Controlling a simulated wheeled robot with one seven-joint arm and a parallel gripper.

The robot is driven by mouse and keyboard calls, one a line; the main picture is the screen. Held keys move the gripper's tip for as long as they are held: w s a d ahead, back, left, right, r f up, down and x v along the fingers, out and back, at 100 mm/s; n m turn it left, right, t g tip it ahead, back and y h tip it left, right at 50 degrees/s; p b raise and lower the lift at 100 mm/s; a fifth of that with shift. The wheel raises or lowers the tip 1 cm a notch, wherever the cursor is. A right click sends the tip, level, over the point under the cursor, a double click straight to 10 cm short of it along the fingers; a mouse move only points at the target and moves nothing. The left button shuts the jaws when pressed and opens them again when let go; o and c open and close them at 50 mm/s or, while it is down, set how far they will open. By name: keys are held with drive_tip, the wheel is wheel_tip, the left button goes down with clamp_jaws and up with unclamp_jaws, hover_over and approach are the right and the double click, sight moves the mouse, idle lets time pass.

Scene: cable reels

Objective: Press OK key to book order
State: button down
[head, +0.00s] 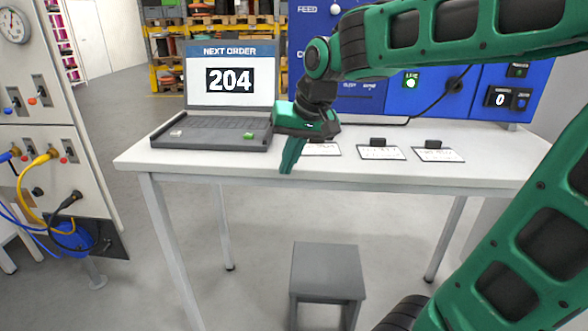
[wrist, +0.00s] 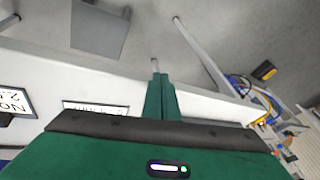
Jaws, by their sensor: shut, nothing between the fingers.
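A dark laptop (head: 212,133) stands at the left of the white table, its screen (head: 230,80) reading "NEXT ORDER 204". A green key (head: 249,136) shows at the right front of its keyboard; its lettering is too small to read. My green gripper (head: 287,170) is shut and empty, pointing down over the table's front edge, right of the laptop and apart from the green key. In the wrist view my gripper's fingers (wrist: 158,76) are together over the front edge. The laptop is not clearly seen in the wrist view.
Several white cards with black blocks, one here (head: 381,151), lie on the white table (head: 190,164). A blue panel (head: 440,95) stands behind. A grey stool (head: 327,270) is in front. A switch cabinet with cables (head: 55,150) stands at the left. Floor between cabinet and table is clear.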

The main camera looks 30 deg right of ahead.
drive_tip(key=w+a+r+n+y, duration=0.1)
drive_tip(key=w+a+r, duration=0.2)
drive_tip(key=a, duration=0.6)
drive_tip(key=w+a+r+n+t+y, duration=0.1)
drive_tip(key=w+a+r, duration=0.3)
drive_tip(key=a, duration=0.5)
drive_tip(key=w+a+r+n+t+y, duration=0.1)
drive_tip(key=w+a+r+y, duration=0.2)
drive_tip(key=a+r, duration=0.3)
drive_tip(key=a, duration=0.3)
drive_tip(key=shift+w+a+n, duration=0.3)
drive_tip(key=shift+a, duration=0.1)
drive_tip(key=shift+d+r, duration=0.1)
